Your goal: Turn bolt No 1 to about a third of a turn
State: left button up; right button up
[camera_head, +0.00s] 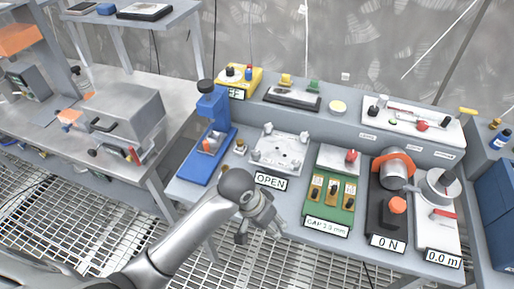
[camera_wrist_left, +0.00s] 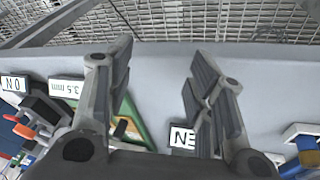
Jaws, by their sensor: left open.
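A pale square plate (camera_head: 280,151) with a bolt-like knob at each corner stands on the grey bench behind an "OPEN" label (camera_head: 270,181). I cannot read any bolt numbers, so I cannot tell which one is No 1. My left gripper (camera_head: 260,230) is at the bench's front edge, in front of and below the label, apart from the plate. In the left wrist view its two fingers (camera_wrist_left: 160,68) are spread with nothing between them. There the label (camera_wrist_left: 183,138) shows partly behind a finger, and the plate is hidden. My right gripper is not in view.
A blue stand (camera_head: 208,135) is left of the plate. A green board (camera_head: 330,200) labelled "GAP 3.5 mm" and a black "0 N" device (camera_head: 388,215) are to its right. A grey box (camera_head: 128,115) sits on the left table. Grating floor lies below the bench edge.

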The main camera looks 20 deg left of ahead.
pick_arm(q)
jog(key=shift+g+y, duration=0.3)
jog(key=shift+g, duration=0.1)
jog(key=w+r, duration=0.1)
jog(key=w, duration=0.3)
jog(key=w+r, duration=0.1)
jog(key=w, duration=0.1)
jog(key=shift+w+r, duration=0.2)
jog(key=shift+r, duration=0.15)
jog(key=w+a+r+y, duration=0.1)
jog(key=w+a+r, duration=0.1)
jog(key=w+r, duration=0.15)
notch_tip(320, 180, up, 10)
jog(key=n+g+y, duration=0.1)
jog(key=n+y, duration=0.1)
jog(key=n, duration=0.1)
send_over(256, 152)
notch_tip(256, 152, down, 10)
jog(key=shift+f+p, duration=0.15)
jog(key=shift+p, duration=0.75)
jog(key=c, duration=1)
jog(key=shift+c, duration=0.2)
